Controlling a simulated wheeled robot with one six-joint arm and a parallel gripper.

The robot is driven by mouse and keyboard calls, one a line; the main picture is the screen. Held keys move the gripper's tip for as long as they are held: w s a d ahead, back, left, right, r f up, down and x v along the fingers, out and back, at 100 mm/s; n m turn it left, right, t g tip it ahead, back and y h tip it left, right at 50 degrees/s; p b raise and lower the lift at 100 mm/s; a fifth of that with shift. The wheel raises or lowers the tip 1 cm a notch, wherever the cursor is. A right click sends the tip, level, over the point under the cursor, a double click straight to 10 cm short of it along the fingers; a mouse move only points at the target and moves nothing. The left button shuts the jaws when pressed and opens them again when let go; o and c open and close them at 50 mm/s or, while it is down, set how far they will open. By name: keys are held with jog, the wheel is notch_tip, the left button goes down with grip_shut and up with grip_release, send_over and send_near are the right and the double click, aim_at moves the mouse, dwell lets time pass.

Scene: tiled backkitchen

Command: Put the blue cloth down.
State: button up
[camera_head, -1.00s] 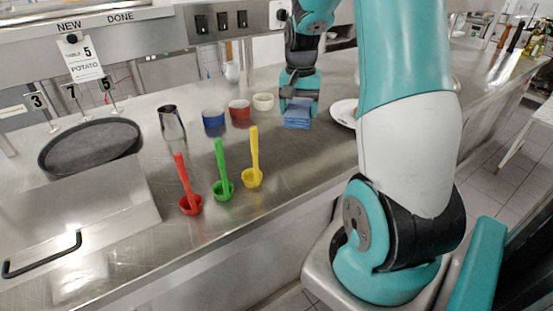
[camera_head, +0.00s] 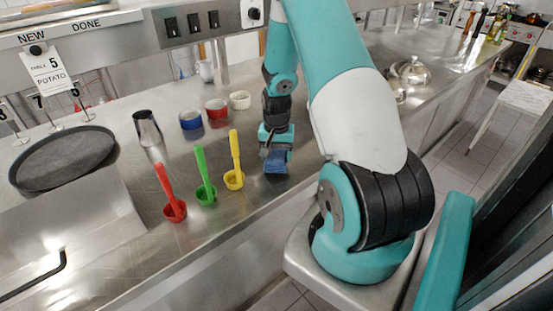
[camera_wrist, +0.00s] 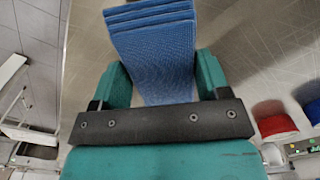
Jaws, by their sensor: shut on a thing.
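The blue cloth (camera_head: 276,162) is folded in several layers and sits at the fingertips of my gripper (camera_head: 275,146), near the front edge of the steel counter. In the wrist view, the cloth (camera_wrist: 152,58) lies between the two teal fingers of my gripper (camera_wrist: 158,82) and reaches out past them. My gripper is shut on it. I cannot tell whether the cloth's underside touches the counter.
Red (camera_head: 174,209), green (camera_head: 206,192) and yellow (camera_head: 234,178) scoops stand left of my gripper on the counter (camera_head: 190,245). A metal cup (camera_head: 147,128) stands farther left. A domed metal lid (camera_head: 411,71) is at right.

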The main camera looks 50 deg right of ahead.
aim_at(277, 155)
jog(key=shift+f, duration=1.45)
jog(key=shift+f, duration=0.1)
jog(key=shift+f, duration=0.15)
jog(key=o, duration=0.8)
jog(key=shift+o, duration=0.2)
jog(key=shift+r, duration=0.2)
notch_tip(277, 155, up, 12)
jog(key=shift+r+b, duration=0.1)
jog(key=shift+b, duration=1.1)
